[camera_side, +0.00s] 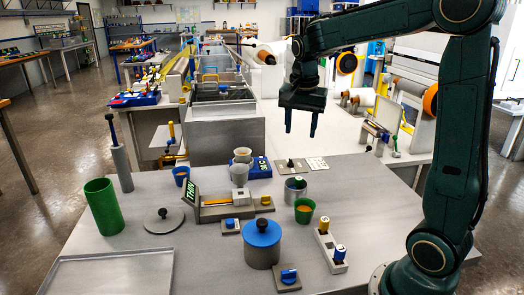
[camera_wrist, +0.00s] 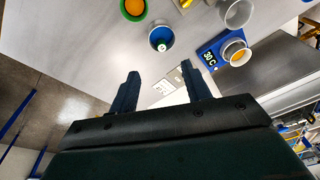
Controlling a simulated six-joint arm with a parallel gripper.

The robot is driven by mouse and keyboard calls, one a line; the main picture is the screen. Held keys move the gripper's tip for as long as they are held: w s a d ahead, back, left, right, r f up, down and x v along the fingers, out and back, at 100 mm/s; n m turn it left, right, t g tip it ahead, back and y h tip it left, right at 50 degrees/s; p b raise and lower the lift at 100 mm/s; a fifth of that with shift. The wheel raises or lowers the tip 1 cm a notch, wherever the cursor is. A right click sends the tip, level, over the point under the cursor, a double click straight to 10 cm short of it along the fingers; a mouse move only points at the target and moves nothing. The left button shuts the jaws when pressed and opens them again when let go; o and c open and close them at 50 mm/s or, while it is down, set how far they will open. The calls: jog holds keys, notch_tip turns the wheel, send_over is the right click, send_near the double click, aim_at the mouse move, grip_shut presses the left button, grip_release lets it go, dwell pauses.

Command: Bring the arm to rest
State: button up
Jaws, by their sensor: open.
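My gripper (camera_side: 301,122) hangs from the dark green arm with its fingers pointing down, high above the back part of the grey table (camera_side: 150,215). Its two fingers stand apart with nothing between them.
A tray (camera_side: 115,258) lies front left. Space around my gripper is clear.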

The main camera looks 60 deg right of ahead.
jog(key=s+a+n+t+y, duration=0.1)
jog(key=s+a+n+t, duration=0.3)
jog(key=s+a+n, duration=1)
jog(key=shift+s+a+r+n+t+y, duration=0.35)
jog(key=shift+s+a, duration=0.55)
jog(key=shift+s, duration=1.1)
jog(key=shift+f, duration=0.1)
